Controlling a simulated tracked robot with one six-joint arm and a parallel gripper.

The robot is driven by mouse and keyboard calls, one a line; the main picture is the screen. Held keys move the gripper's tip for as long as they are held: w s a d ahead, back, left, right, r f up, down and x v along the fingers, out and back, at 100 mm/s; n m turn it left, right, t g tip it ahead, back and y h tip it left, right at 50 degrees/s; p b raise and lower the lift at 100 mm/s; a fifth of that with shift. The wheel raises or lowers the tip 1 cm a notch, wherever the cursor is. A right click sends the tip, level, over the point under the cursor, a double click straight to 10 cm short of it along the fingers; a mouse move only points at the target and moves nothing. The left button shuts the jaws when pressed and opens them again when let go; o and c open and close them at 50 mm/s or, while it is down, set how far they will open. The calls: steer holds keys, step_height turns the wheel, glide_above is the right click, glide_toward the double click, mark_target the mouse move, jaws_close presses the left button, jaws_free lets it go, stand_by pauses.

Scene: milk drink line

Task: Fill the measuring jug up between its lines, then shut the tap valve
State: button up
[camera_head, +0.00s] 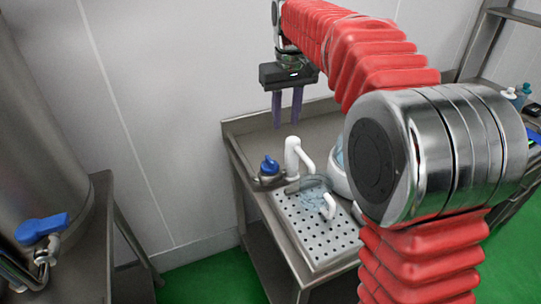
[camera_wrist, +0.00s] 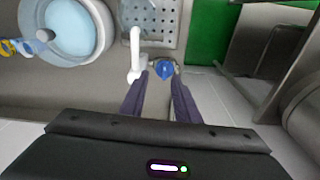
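The clear measuring jug (camera_head: 313,187) with a white handle stands on the perforated drain tray (camera_head: 318,246), under the spout of the white tap (camera_head: 293,157). Its level and lines are too small to read. A blue valve knob (camera_head: 270,165) sits on a metal fitting left of the tap. My gripper (camera_head: 287,124) is open and empty, fingers pointing down, above and behind the tap. In the wrist view, the blue knob (camera_wrist: 165,69) appears just beyond and between the open purple fingertips (camera_wrist: 160,76), apart from them. The white tap (camera_wrist: 134,58) shows to its left.
A round white basin (camera_wrist: 104,22) with pale blue contents is beside the tray; my arm partly hides it in the head view. Another blue valve lever (camera_head: 42,228) sits on piping by the steel tank (camera_head: 45,120). The wall stands close behind the table.

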steer(key=n+g, duration=0.1)
glide_above(270, 159)
step_height(270, 159, down, 5)
steer(key=shift+r, duration=0.15)
step_height(270, 159, down, 14)
steer(key=shift+r, duration=0.1)
stand_by(0.8)
steer(key=shift+c, duration=0.6)
steer(key=c, duration=0.6)
jaws_close()
